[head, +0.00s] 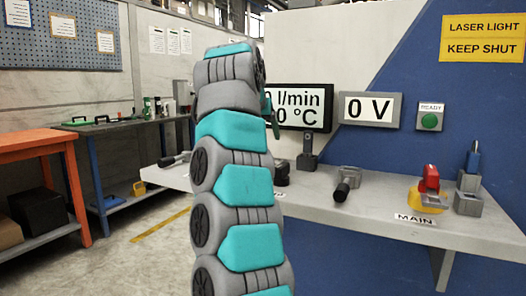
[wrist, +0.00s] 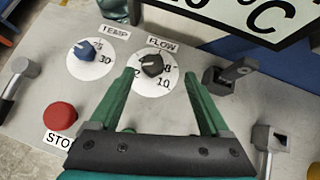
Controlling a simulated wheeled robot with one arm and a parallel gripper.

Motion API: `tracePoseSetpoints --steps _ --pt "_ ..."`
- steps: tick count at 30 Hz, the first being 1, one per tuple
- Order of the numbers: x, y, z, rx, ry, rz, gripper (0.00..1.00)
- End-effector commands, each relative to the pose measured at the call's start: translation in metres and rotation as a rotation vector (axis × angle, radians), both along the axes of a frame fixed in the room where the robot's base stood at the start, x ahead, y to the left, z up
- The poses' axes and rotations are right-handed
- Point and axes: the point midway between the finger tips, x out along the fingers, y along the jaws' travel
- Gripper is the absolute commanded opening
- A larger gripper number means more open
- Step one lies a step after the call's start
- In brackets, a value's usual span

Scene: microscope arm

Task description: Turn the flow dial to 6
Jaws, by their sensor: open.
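The flow dial is a dark knob (wrist: 152,66) on a round white scale, under a FLOW label in the wrist view. The marks 2, 8 and 10 show on the scale; I cannot tell surely which mark the knob points to. My gripper (wrist: 159,73) is open and empty, with its green fingertips to the left and right of the knob. I cannot tell whether either finger touches it. In the head view my arm hides most of this area and my gripper is not clearly seen.
The blue temp dial (wrist: 85,50) and a red stop button (wrist: 60,116) lie left of my gripper. A dark lever bracket (wrist: 230,76) stands close on the right. The display (head: 305,108) rises behind. A red MAIN switch (head: 430,180) is farther right on the bench.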

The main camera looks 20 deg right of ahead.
Motion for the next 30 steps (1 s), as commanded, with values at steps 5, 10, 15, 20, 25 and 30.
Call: tracePoseSetpoints --steps 5,10,15,20,25,30 --pt "0.004 0.008 -0.012 0.046 0.009 0.014 0.81" --pt "0.016 -0.002 -0.029 0.044 0.012 0.012 0.81" --pt "0.029 -0.011 -0.043 0.042 0.008 0.013 0.81" --pt "0.038 -0.017 -0.055 0.041 0.011 0.013 0.81" --pt "0.043 -0.022 -0.060 0.042 0.007 0.013 0.81" --pt "0.044 -0.024 -0.062 0.042 0.007 0.015 0.81"
